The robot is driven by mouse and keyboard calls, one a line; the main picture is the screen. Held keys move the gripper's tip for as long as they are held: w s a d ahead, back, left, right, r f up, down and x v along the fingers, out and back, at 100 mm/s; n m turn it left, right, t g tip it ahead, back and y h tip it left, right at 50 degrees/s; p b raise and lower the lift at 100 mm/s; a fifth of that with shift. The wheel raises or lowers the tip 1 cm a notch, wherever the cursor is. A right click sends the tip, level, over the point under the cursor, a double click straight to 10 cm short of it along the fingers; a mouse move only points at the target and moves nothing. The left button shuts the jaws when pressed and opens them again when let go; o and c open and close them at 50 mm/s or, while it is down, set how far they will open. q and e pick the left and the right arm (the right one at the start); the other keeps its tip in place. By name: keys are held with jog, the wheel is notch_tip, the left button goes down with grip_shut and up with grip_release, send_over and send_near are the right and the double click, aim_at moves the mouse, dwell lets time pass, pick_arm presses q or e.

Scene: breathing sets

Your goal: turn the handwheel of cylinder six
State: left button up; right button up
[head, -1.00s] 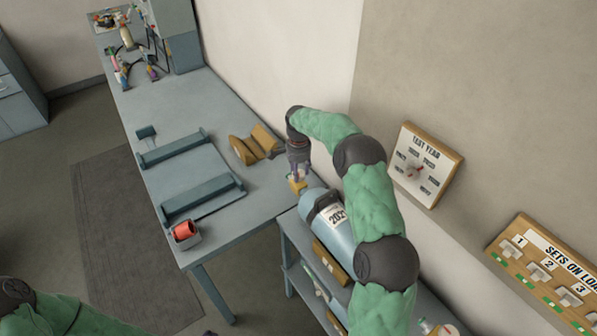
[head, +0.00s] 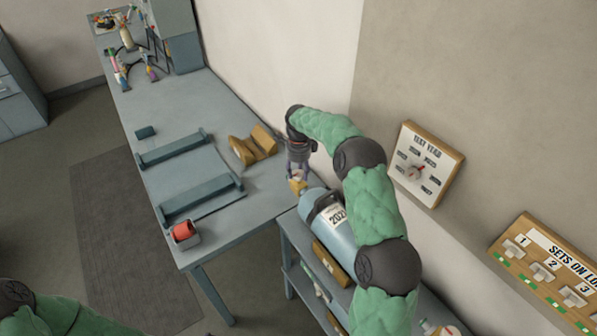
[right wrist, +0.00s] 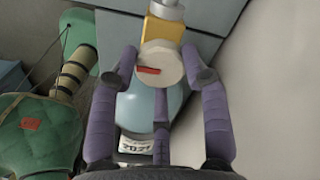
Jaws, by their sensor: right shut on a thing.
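A pale blue cylinder (head: 336,230) with a white label reading 202-something lies tilted on the lower stand beside the bench; no number six is legible on it. At its upper end is a yellow valve body (head: 297,187), also in the right wrist view (right wrist: 166,32). The cream round handwheel (right wrist: 162,68) with a red mark faces my right wrist camera. My right gripper (head: 297,172) is at the valve, its purple fingers shut around the handwheel, one on each side and one below in the wrist view. My left gripper is out of the head view.
The bench (head: 205,95) carries grey rails (head: 203,200), a wooden cradle (head: 252,145) and a box with a red item (head: 184,233). A dial board marked TEST (head: 427,163) and a SETS ON board (head: 545,270) hang on the wall close to my right arm.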

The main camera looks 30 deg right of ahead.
jog(key=m, duration=0.4)
jog(key=shift+f+m, duration=0.2)
jog(key=shift+m, duration=0.1)
jog(key=shift+m+b, duration=0.55)
jog(key=shift+m, duration=0.35)
jog(key=m+b, duration=0.2)
jog(key=b, duration=0.1)
jog(key=shift+f+m, duration=0.15)
jog(key=shift+m, duration=0.15)
jog(key=shift+m+b, duration=0.6)
jog(key=shift+b, duration=0.4)
jog(key=shift+r, duration=0.2)
jog(key=o, duration=1.2)
jog(key=shift+c, duration=0.2)
jog(key=shift+r, duration=0.1)
